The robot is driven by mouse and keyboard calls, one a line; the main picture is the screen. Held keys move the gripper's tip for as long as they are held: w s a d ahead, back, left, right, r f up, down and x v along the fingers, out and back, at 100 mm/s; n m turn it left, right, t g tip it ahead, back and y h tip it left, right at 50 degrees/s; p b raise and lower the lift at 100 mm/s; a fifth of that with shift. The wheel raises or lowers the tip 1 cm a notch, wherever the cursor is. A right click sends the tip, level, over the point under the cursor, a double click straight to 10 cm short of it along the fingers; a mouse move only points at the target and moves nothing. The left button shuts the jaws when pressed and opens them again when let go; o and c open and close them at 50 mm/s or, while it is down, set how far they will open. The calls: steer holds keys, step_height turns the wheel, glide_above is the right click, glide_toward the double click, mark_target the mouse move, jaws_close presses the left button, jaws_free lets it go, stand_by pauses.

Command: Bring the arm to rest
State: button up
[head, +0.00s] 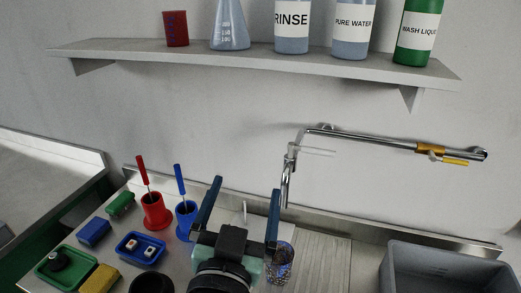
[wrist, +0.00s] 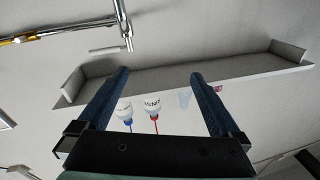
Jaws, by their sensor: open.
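My gripper (head: 247,186) is raised at the lower middle of the head view, its two dark blue fingers pointing up and spread apart. Nothing shows between the fingers. The wrist view also shows my gripper (wrist: 158,74) open and empty, with the underside of the wall shelf (wrist: 240,73) beyond it. In the head view the fingers are below the shelf (head: 250,61) and left of the metal tap (head: 287,185). A patterned beaker (head: 279,266) stands behind my gripper's right side, partly hidden by it.
Red (head: 156,212) and blue (head: 186,222) holders with brushes, a blue tray (head: 140,248), a green tray (head: 52,272) and sponges occupy the left counter. A grey bin (head: 450,270) is at right. Bottles, including a green one (head: 418,35), stand on the shelf.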

steer(key=s+r+n+t+y, duration=0.1)
steer(key=s+r+t, duration=0.2)
steer(key=r, duration=0.8)
steer(key=s+d+r+n+t+p, duration=0.1)
steer(key=s+r+t, duration=0.2)
steer(key=r, duration=0.8)
steer(key=s+d+r+n+t+y, duration=0.1)
steer(key=s+r, duration=0.3)
steer(key=r, duration=0.7)
steer(key=shift+d+r+n+t+y, duration=0.2)
steer(key=shift+n+t+y, duration=0.1)
steer(key=shift+t, duration=0.6)
steer(key=shift+f, duration=0.1)
